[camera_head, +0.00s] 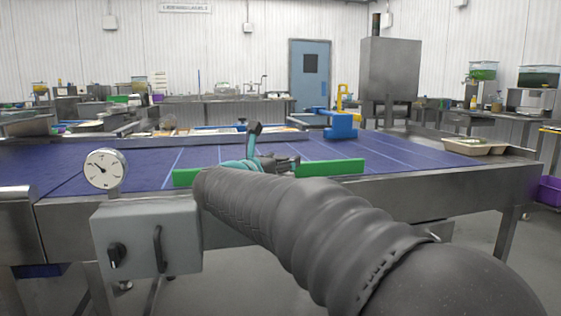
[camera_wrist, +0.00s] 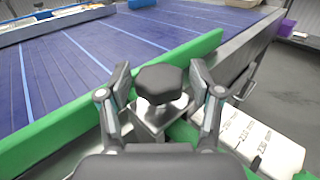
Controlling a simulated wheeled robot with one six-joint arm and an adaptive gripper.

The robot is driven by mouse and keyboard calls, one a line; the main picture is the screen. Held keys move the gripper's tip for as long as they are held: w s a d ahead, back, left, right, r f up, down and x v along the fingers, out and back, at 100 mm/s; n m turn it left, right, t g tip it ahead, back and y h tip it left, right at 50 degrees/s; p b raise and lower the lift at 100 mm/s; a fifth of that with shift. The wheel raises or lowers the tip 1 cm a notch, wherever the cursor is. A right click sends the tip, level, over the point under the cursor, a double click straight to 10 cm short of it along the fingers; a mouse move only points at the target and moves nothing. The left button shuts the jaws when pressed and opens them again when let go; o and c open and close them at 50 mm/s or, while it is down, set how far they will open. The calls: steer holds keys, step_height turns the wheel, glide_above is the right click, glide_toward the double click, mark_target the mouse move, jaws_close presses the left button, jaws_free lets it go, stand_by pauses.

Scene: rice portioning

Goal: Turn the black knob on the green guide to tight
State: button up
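The black knob (camera_wrist: 160,82) sits on a metal bracket beside the green guide, near the middle of the wrist view. Its top is faceted. My gripper (camera_wrist: 160,74) is open, with one finger on each side of the knob and a small gap visible at both sides. The green guide (camera_wrist: 62,132) runs diagonally behind the knob along the belt edge. It also shows in the head view (camera_head: 330,168), partly hidden by my arm. In the head view the knob is hidden behind my arm and gripper.
A white label plate (camera_wrist: 262,140) with dark print lies right of the knob. The blue belt (camera_head: 400,150) stretches behind the guide. A dial gauge (camera_head: 105,169) and a grey control box (camera_head: 150,238) stand at the left. A tray (camera_head: 474,147) sits at the belt's right end.

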steer(key=c, duration=0.8)
steer(key=shift+m+h, duration=0.3)
steer(key=shift+h, duration=0.1)
steer(key=shift+a+f+m+g+h, duration=0.1)
steer(key=shift+m+g+h, duration=0.7)
steer(key=shift+g+h, duration=0.15)
steer(key=shift+m+g+h+p, duration=0.3)
steer(key=shift+m+g+h, duration=1.7)
steer(key=shift+g+h, duration=0.2)
steer(key=shift+g, duration=0.25)
steer(key=o, duration=1.2)
